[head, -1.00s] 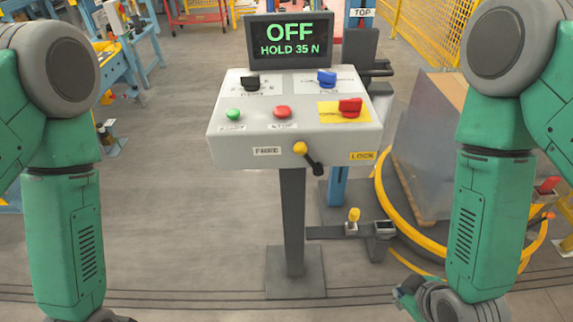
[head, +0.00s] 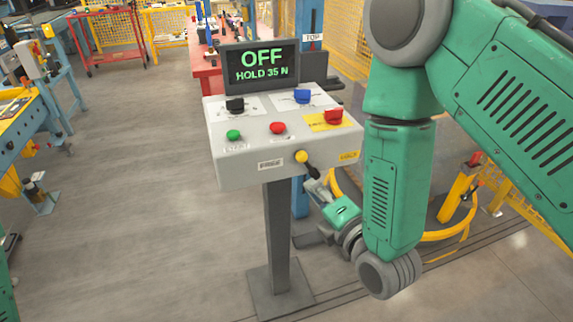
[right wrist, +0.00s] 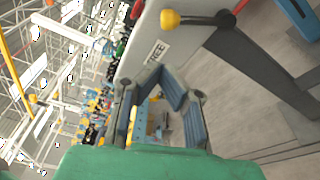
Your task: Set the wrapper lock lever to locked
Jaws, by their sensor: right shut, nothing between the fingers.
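The lock lever is a yellow knob (head: 302,156) on a black arm (head: 313,172), on the front face of the grey control box (head: 238,172). Its knob lies between the FREE label (head: 270,165) and the yellow LOCK label (head: 348,156), with the arm slanting down and right. My right gripper (head: 312,184) is shut and empty just below the black arm; contact cannot be told. In the right wrist view, the knob (right wrist: 170,19) and arm (right wrist: 207,20) show beyond the fingers (right wrist: 152,73). My left gripper is out of view.
The box stands on a grey post (head: 277,235). Its top carries a screen (head: 262,66) reading OFF, HOLD 35 N, plus a black, a blue and a red knob (head: 334,117) and green and red buttons. A yellow ring (head: 440,236) lies behind my right arm.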

